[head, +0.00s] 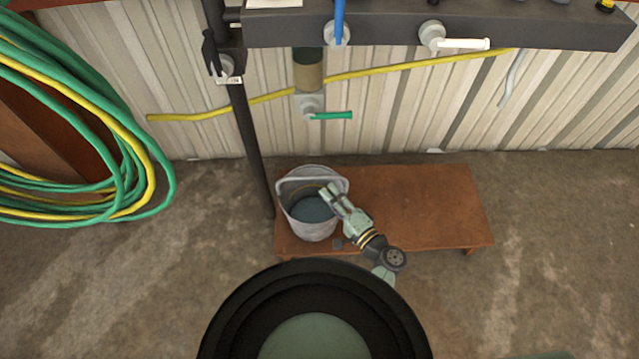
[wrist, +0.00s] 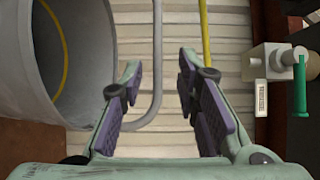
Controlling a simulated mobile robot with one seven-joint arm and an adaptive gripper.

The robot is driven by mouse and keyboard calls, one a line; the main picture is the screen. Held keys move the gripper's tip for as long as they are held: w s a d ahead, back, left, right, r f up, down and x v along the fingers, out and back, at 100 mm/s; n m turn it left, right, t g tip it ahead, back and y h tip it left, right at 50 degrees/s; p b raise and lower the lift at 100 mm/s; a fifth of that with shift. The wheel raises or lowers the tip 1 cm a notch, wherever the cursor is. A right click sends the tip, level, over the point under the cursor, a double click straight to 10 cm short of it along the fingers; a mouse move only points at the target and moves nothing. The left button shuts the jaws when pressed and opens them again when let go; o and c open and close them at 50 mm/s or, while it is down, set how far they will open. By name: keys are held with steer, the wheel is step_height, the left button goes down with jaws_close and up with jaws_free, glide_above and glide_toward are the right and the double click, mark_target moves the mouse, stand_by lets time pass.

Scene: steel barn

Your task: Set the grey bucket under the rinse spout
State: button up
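The grey bucket (head: 311,228) stands upright on the left end of a low brown bench, with blue-grey liquid inside. In the wrist view its wall and open mouth (wrist: 45,60) fill the left side. My gripper (head: 329,192) is at the bucket's right rim; in the wrist view my gripper (wrist: 158,72) is open. The bucket's thin grey bail (wrist: 157,60) shows between the fingers, its lower end passing behind the left one. I cannot tell if a finger touches it. Taps have blue (head: 340,20), white (head: 462,44) and green (head: 332,115) levers; which is the rinse spout is unclear.
The bench (head: 420,205) is bare right of the bucket. A black post (head: 252,150) stands close to the bucket's left. A dark rail (head: 560,30) crosses above, and a yellow hose (head: 410,68) runs along the wall. Coiled green hoses (head: 140,130) hang at left.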

steer(key=shift+v, duration=1.45)
steer(key=shift+o, duration=0.5)
stand_by(0.6)
